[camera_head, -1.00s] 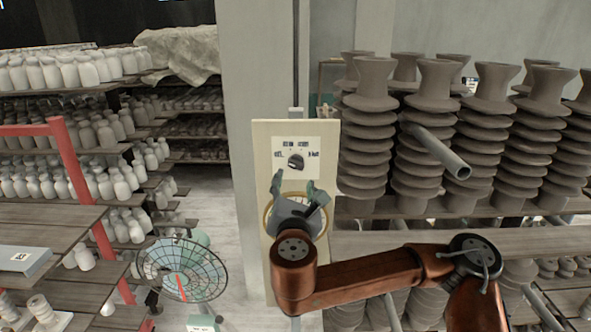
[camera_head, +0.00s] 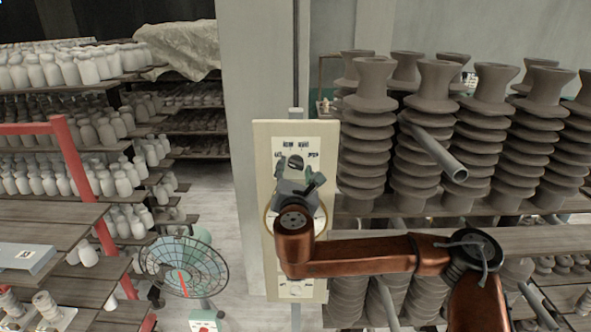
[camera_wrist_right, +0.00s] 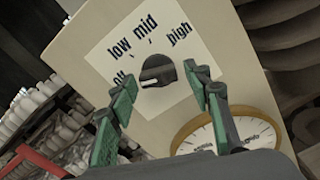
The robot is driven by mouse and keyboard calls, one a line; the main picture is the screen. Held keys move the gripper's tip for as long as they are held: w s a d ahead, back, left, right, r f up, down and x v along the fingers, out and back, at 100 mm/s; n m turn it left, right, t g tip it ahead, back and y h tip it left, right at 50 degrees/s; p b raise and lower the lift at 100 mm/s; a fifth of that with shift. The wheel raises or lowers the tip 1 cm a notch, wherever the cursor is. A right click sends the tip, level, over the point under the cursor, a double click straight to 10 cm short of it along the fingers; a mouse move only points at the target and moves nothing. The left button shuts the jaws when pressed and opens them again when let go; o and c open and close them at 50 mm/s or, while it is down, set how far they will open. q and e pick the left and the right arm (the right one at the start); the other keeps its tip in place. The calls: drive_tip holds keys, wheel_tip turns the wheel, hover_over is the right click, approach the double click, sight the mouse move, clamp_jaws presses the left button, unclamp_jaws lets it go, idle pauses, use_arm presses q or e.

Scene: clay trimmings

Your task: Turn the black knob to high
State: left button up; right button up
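The black knob (camera_head: 295,161) sits on a white label plate (camera_head: 318,146) on the cream panel (camera_head: 262,150). The right wrist view shows the knob (camera_wrist_right: 160,70) closer, with "off", "low", "mid" and "high" printed around it. A pale mark shows on its lower left side, toward "off". My right gripper (camera_head: 298,174) is in front of the panel, just below the knob in the head view. In the right wrist view its green-padded fingers (camera_wrist_right: 160,76) are apart, one on each side of the knob, with gaps visible. Contact is not seen. My left gripper is not in view.
A round dial (camera_wrist_right: 225,138) is on the panel below the knob, partly hidden by my gripper. Stacked grey ribbed insulators (camera_head: 365,150) and a protruding pipe (camera_head: 435,150) are on the right. A wire fan (camera_head: 183,268) and shelves of white bottles (camera_head: 60,70) are on the left.

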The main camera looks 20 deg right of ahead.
drive_tip(key=c, duration=1)
drive_tip(key=shift+o, duration=0.2)
